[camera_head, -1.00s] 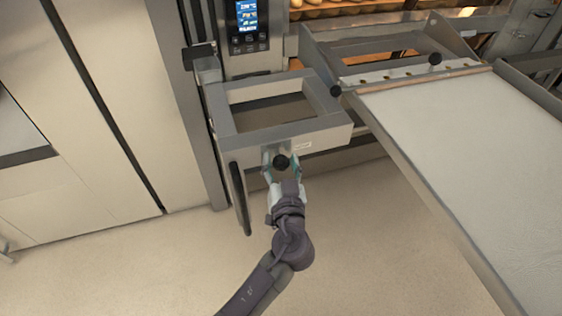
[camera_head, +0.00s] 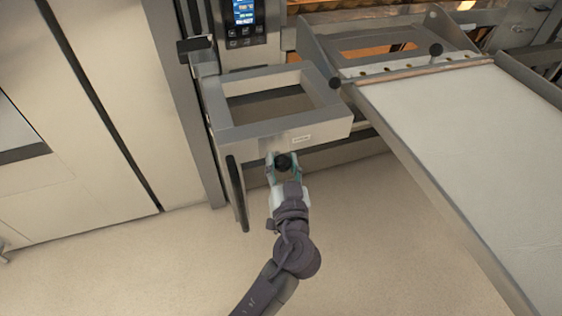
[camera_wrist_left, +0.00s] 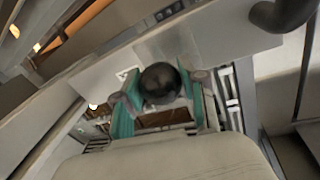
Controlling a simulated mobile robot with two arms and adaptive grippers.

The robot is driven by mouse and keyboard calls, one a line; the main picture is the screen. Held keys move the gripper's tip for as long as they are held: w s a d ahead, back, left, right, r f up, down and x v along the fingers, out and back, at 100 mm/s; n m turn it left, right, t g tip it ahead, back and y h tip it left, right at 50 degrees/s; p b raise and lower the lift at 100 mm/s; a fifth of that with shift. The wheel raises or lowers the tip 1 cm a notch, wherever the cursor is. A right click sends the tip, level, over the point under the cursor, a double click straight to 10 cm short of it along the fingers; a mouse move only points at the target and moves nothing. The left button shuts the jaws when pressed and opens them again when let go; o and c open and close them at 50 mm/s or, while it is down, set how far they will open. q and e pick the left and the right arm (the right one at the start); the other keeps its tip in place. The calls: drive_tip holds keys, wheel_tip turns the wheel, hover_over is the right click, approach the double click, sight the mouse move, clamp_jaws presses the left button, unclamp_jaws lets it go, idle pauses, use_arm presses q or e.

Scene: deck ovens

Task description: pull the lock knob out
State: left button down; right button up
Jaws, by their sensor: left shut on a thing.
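The lock knob (camera_head: 283,162) is a round black ball on the front of the grey metal frame (camera_head: 240,139). My left gripper (camera_head: 284,170) comes from below, with its teal fingers on either side of the knob, and is shut on it. In the left wrist view the black knob (camera_wrist_left: 160,83) sits between the two teal fingertips (camera_wrist_left: 160,103). The knob's stem is hidden behind the ball. My right gripper is not in view.
A long black handle (camera_head: 237,192) hangs left of the knob. A white loader belt (camera_head: 470,140) slopes down at the right, with black knobs (camera_head: 435,49) near its top. A lit control panel (camera_head: 243,14) is above. The floor (camera_head: 130,270) below is clear.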

use_arm(q)
drive_tip(key=c, duration=0.9)
unclamp_jaws()
drive_tip(key=shift+s+f, duration=0.1)
drive_tip(key=shift+s, duration=0.05)
drive_tip(key=shift+o, duration=1.3)
drive_tip(key=shift+s+d, duration=0.1)
drive_tip(key=s+d, duration=0.1)
drive_tip(key=s, duration=1.1)
drive_tip(key=shift+d, duration=0.2)
